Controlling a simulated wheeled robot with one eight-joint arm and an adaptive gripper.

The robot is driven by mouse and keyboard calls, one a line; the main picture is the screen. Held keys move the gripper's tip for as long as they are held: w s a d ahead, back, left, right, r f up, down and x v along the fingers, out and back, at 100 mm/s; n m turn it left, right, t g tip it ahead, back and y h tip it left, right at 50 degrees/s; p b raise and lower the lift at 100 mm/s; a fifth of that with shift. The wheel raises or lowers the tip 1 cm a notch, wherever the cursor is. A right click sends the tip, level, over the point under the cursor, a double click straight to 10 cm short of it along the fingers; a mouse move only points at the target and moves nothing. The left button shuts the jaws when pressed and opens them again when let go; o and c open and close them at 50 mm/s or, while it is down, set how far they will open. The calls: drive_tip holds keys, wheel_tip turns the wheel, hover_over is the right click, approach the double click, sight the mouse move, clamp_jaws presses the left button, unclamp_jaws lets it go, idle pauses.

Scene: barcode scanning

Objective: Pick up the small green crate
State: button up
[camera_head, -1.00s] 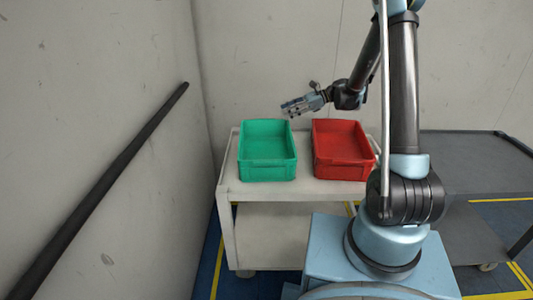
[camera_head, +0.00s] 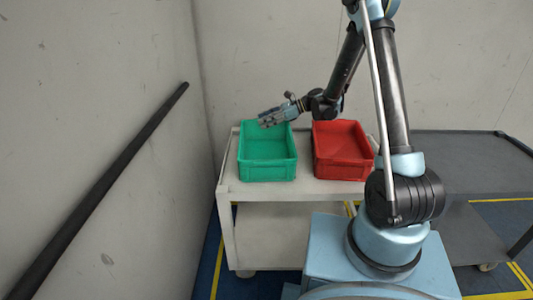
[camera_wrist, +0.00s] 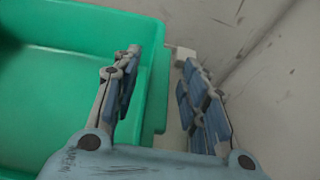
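The small green crate (camera_head: 267,172) sits on the left half of the beige cart's top, upright and empty. In the wrist view the crate (camera_wrist: 60,95) fills the left side. My gripper (camera_head: 266,123) is over the crate's far rim in the head view. In the wrist view my gripper (camera_wrist: 163,65) is open, with one finger over the crate's inside and the other beyond its wall. The crate's rim lies between the two fingers. I cannot tell how far the fingertips are above or below the rim.
A red crate (camera_head: 341,172) stands just right of the green one on the same cart (camera_head: 228,190). A wall with a dark rail (camera_head: 110,180) is at the left, and another wall is close behind. A dark grey cart (camera_head: 470,160) is at the right.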

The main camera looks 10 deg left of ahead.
drive_tip(key=shift+a+f, duration=0.1)
drive_tip(key=shift+a, duration=0.1)
drive_tip(key=shift+c, duration=0.2)
clamp_jaws()
